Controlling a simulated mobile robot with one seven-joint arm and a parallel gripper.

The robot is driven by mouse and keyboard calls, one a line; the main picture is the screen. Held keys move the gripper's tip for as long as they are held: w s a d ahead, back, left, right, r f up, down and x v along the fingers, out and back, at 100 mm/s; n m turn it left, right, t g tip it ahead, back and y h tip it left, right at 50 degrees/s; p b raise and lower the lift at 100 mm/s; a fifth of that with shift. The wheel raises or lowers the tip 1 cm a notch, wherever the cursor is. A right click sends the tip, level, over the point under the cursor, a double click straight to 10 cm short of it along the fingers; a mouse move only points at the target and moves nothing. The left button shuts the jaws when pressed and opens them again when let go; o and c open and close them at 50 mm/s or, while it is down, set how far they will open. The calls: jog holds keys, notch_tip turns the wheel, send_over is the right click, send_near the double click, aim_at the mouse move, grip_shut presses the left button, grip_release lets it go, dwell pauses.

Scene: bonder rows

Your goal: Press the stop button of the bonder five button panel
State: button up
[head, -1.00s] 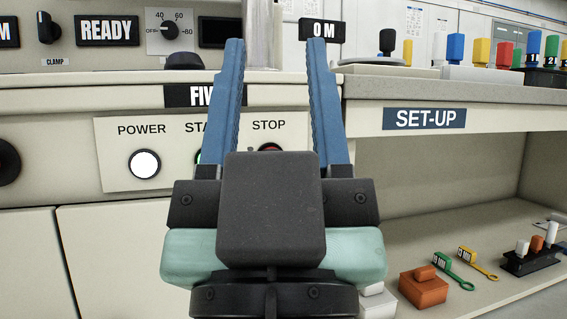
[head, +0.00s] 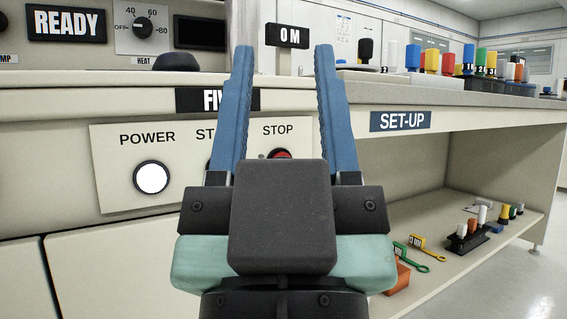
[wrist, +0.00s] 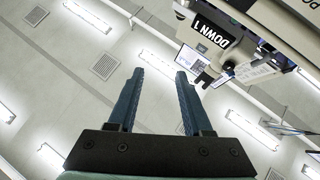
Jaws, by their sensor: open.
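The five button panel (head: 115,185) is a cream plate on the front of the bonder cabinet, seen in the head view. It carries a white round power button (head: 151,178), a start button mostly hidden behind my left finger, and a red stop button (head: 281,154) under the STOP label. My gripper (head: 284,55) is open and empty, its two blue fingers pointing up in front of the panel. The stop button shows between the fingers, its lower part hidden by my gripper's body. The wrist view shows the open fingers (wrist: 158,80) against the ceiling, without the panel.
The shelf under the SET-UP label (head: 400,121) holds an orange block (head: 401,277), tagged keys and a small black rack (head: 466,240). Coloured bottles (head: 447,62) stand on the counter to the right. Open floor (head: 510,275) shows at the lower right.

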jog(key=shift+d, duration=0.2)
jog(key=shift+c, duration=0.6)
grip_shut()
dwell(0.9)
